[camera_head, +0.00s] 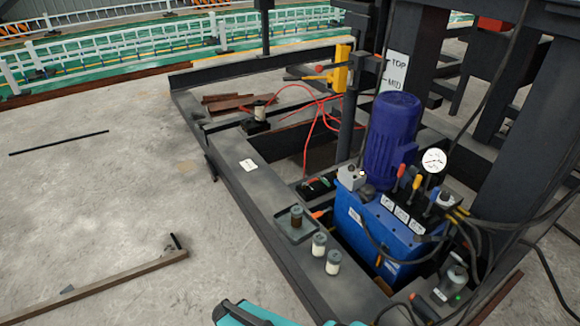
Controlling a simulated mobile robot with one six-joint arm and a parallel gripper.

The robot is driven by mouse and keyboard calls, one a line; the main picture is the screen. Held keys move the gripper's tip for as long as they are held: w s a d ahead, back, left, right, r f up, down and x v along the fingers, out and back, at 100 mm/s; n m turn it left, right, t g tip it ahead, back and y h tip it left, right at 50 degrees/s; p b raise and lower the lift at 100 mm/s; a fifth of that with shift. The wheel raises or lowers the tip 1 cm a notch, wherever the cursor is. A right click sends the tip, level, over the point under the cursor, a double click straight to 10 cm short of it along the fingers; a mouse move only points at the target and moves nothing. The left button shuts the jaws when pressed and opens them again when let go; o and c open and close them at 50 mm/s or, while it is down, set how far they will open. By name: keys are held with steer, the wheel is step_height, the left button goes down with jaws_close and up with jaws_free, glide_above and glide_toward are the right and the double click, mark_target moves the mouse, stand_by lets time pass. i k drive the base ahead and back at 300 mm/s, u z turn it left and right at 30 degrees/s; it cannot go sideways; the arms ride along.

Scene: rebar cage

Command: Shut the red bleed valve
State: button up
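A blue hydraulic power unit (385,228) with a purple-blue motor (392,135) stands in the dark steel frame at right. I cannot tell for certain which red part is the bleed valve; the red-handled lever is one red part here, standing roughly upright. A round white gauge (434,160) is behind the levers. My gripper is not in view; only teal and dark parts, likely my arm, show at the bottom edge.
Black hoses (475,240) crowd the unit's right side. A small tray (296,229) and white-and-brown canisters (319,245) stand on the frame beam left of it. Red hoses (318,112) loop behind. Open concrete floor (110,195) lies at left.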

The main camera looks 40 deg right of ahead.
mark_target(313, 180)
steer(key=u, duration=0.1)
steer(key=i, duration=2.45)
steer(key=z, duration=0.1)
